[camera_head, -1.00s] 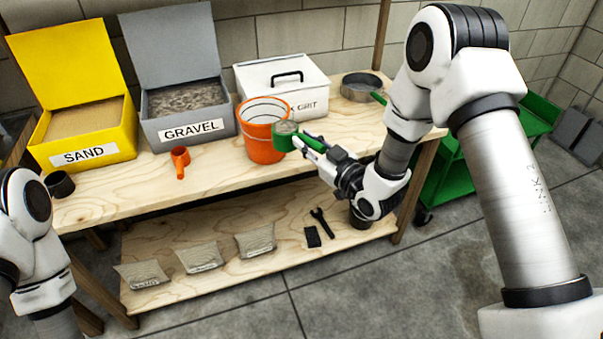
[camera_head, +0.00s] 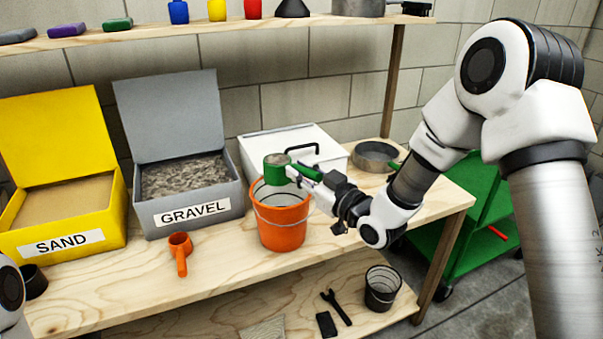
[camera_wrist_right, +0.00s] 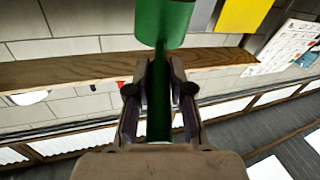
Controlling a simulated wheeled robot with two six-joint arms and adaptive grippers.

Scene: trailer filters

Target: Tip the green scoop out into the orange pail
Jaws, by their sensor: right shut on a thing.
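The green scoop (camera_head: 276,173) is held level over the back part of the mouth of the orange pail (camera_head: 282,228), with grey material showing in its cup. My right gripper (camera_head: 310,177) is shut on the scoop's handle and reaches in from the right, above the pail's rim. In the right wrist view the handle (camera_wrist_right: 159,115) runs between the fingers and the green cup (camera_wrist_right: 163,18) is at the top. The pail stands upright on the bench; its inside is partly hidden by the scoop and gripper. My left gripper is outside the view.
Left of the pail stand an orange scoop (camera_head: 180,250), the open grey gravel bin (camera_head: 192,210) and the yellow sand bin (camera_head: 65,240). Behind it are a white lidded box (camera_head: 325,142) and a grey round pan (camera_head: 375,155). A shelf (camera_head: 150,33) runs above.

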